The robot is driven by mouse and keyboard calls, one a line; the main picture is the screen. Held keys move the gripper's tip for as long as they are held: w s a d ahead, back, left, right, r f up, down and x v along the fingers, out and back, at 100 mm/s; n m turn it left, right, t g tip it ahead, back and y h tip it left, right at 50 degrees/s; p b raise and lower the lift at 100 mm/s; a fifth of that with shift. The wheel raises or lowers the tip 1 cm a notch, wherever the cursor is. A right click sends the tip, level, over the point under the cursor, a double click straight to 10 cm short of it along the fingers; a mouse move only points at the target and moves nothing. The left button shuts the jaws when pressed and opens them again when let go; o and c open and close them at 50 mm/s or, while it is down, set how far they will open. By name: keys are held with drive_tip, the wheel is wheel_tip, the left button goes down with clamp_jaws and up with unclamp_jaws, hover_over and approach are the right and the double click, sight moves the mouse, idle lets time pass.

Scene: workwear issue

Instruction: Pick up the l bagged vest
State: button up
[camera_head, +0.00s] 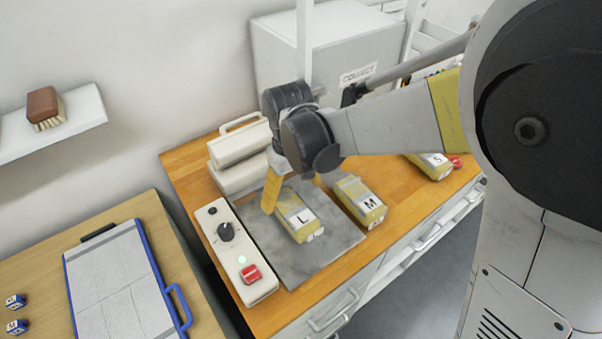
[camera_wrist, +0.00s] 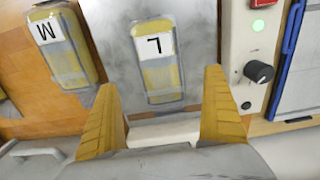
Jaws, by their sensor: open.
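The L bagged vest (camera_head: 297,217) is a yellow and clear pack with a white L label, lying on a grey metal plate (camera_head: 290,266). In the wrist view the L bagged vest (camera_wrist: 158,62) lies beyond the fingertips, between their lines. My gripper (camera_wrist: 166,82) is open and empty, with one yellow finger on each side. In the head view my gripper (camera_head: 271,191) is above the plate by the far end of the L pack; only one finger shows clearly. I cannot tell the exact height between them.
The M bagged vest (camera_head: 360,202) lies close to the right of the L pack, and the S bagged vest (camera_head: 430,165) is farther right. A white control box (camera_head: 234,254) with a knob and red switch borders the plate's left. A white sealer-like device (camera_head: 240,158) stands behind.

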sight(292, 206)
wheel_tip(292, 206, down, 8)
drive_tip(key=b, duration=0.3)
drive_tip(key=shift+w+a+r, duration=0.1)
drive_tip(key=shift+w, duration=0.05)
drive_tip(key=shift+r, duration=0.1)
drive_tip(key=c, duration=1.5)
